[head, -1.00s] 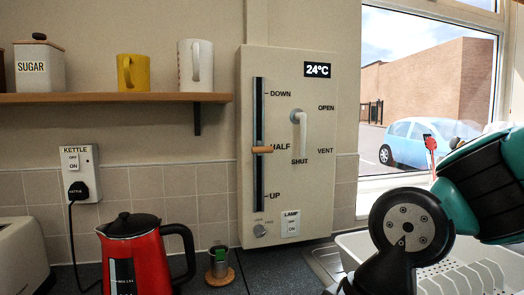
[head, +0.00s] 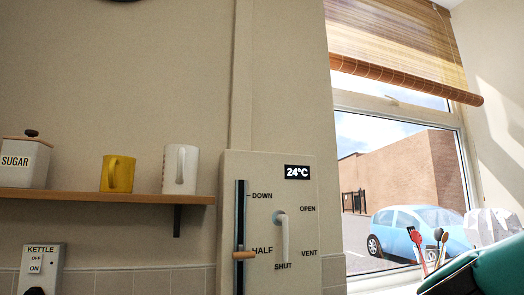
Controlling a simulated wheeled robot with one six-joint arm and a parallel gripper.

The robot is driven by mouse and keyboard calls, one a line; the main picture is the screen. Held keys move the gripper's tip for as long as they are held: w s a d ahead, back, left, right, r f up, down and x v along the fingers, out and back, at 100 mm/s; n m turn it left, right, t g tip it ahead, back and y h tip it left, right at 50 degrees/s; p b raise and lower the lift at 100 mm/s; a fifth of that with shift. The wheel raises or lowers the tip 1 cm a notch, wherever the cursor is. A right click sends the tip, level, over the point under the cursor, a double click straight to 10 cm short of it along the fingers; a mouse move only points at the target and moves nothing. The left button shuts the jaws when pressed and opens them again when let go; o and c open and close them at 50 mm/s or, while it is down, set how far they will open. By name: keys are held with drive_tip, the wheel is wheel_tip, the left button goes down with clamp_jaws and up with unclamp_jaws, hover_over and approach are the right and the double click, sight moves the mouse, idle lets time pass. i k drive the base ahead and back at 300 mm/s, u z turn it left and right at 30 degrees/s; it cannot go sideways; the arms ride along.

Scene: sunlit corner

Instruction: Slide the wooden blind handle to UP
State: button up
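The wooden blind handle (head: 244,255) sits on the dark vertical slot (head: 240,215) of the cream wall panel (head: 270,180), level with the HALF mark. The DOWN mark is above it; the lower end of the slot is below the picture. The wooden slatted blind (head: 400,35) hangs over the upper part of the window, its rolled bottom edge above the glass view. My gripper is outside the picture; only a green part of my arm shows at the bottom right.
A white lever (head: 284,238) on the same panel points down at SHUT, right of the slot. A shelf (head: 100,195) with a sugar jar (head: 24,162), yellow mug (head: 118,173) and white mug (head: 180,169) is to the left. Utensils (head: 430,245) stand near the window.

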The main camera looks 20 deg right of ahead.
sight(240, 254)
drive_tip(key=k, duration=1.25)
drive_tip(key=u, duration=0.85)
drive_tip(key=i, duration=1.2)
drive_tip(key=z, duration=0.75)
drive_tip(key=i, duration=0.35)
drive_tip(key=z, duration=0.45)
